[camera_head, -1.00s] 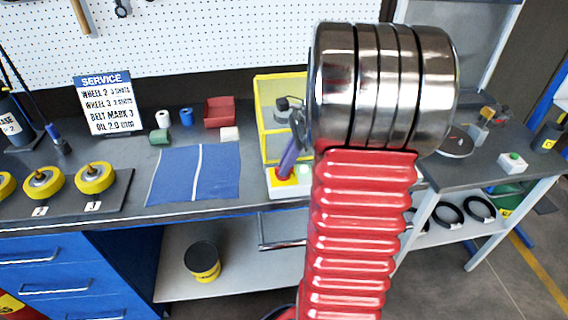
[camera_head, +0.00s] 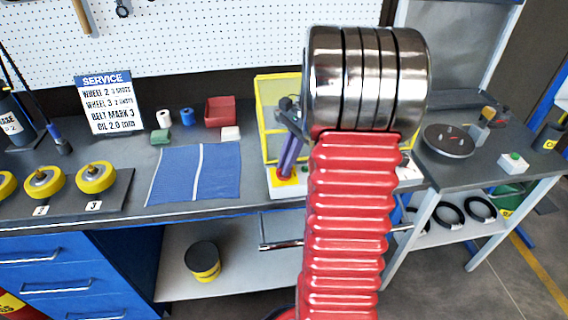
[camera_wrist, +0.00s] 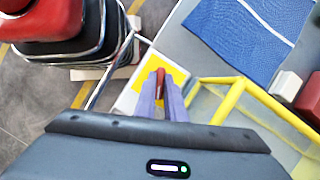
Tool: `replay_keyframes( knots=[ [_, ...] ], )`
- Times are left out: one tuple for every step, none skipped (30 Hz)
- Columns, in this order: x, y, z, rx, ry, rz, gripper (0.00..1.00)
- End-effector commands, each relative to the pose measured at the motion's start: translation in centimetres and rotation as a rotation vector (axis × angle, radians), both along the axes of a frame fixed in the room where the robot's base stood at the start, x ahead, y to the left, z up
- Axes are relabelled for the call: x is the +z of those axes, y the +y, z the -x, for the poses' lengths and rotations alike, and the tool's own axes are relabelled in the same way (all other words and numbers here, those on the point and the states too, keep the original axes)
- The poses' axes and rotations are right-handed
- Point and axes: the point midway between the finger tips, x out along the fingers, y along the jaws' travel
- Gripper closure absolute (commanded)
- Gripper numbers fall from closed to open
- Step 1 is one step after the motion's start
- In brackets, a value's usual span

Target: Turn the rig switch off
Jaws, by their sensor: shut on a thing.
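The rig switch (camera_wrist: 160,76) is a small red lever on a yellow plate. The yellow plate sits on a white base (camera_head: 284,189) at the bench's front edge, beside the yellow frame. My gripper (camera_wrist: 160,86) reaches down over the plate, its two purple fingers closed on the red lever. In the head view my gripper (camera_head: 287,170) points down at the switch, and my arm covers much of the right of the base. The lever's exact setting cannot be told.
A yellow frame guard (camera_head: 262,110) stands behind the switch. A blue cloth (camera_head: 220,172) lies to the left. A red bin (camera_head: 220,111) and a white block (camera_head: 231,133) are behind it. A metal bar (camera_head: 285,244) juts out below the bench edge.

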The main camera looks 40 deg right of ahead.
Motion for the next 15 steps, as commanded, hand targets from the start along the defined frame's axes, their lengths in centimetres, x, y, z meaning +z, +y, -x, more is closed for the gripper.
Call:
replay_keyframes(
  knots=[
    [0.08, -0.44, -0.34, 0.040, -0.008, 0.012, 1.00],
    [0.08, -0.47, -0.37, 0.068, -0.008, 0.012, 1.00],
    [0.07, -0.46, -0.43, 0.106, -0.009, 0.013, 1.00],
    [0.08, -0.43, -0.45, 0.135, -0.009, 0.012, 1.00],
    [0.09, -0.43, -0.46, 0.166, -0.009, 0.013, 1.00],
    [0.09, -0.44, -0.52, 0.203, -0.009, 0.014, 1.00],
    [0.08, -0.43, -0.56, 0.230, -0.010, 0.013, 1.00],
    [0.06, -0.41, -0.56, 0.260, -0.009, 0.013, 1.00],
    [0.07, -0.43, -0.58, 0.298, -0.009, 0.013, 1.00],
    [0.10, -0.42, -0.63, 0.326, -0.009, 0.014, 1.00],
    [0.11, -0.40, -0.66, 0.355, -0.010, 0.014, 1.00],
    [0.09, -0.36, -0.68, 0.393, -0.009, 0.014, 1.00],
    [0.09, -0.35, -0.70, 0.423, -0.008, 0.013, 1.00],
    [0.08, -0.34, -0.74, 0.450, -0.009, 0.013, 1.00],
    [0.09, -0.35, -0.78, 0.488, -0.010, 0.013, 1.00]
  ],
)
